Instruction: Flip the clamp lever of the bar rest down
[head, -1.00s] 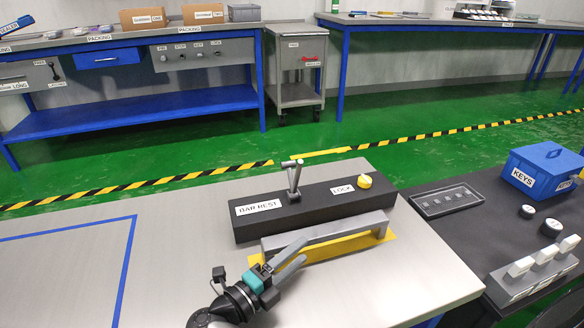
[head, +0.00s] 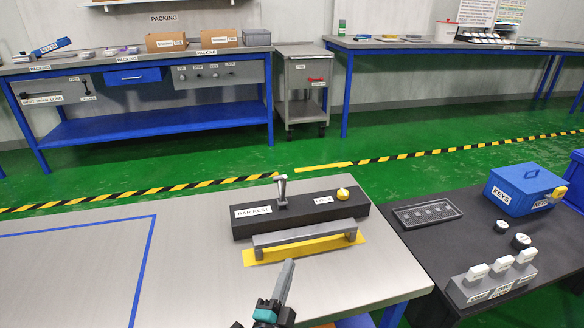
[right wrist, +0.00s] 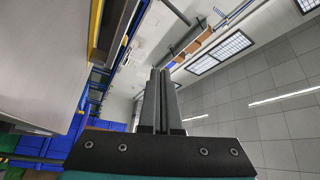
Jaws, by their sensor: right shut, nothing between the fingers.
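The bar rest (head: 300,215) is a long black block with a BAR REST label on the grey table. Its clamp lever (head: 281,190) stands up from the top, near the middle. A yellow knob (head: 343,193) sits by the LOCK label at its right end. A grey bar handle (head: 305,233) on a yellow plate (head: 251,257) lies in front of the block. My right gripper (head: 289,264) is shut and empty, in front of the bar handle and apart from the lever. It also shows shut in the right wrist view (right wrist: 160,75). My left gripper is out of view.
The grey tabletop (head: 80,270) left of the bar rest is clear, with a blue taped outline. On a dark bench to the right are a blue KEYS box (head: 520,188), a shallow tray (head: 427,213) and a switch block (head: 490,285).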

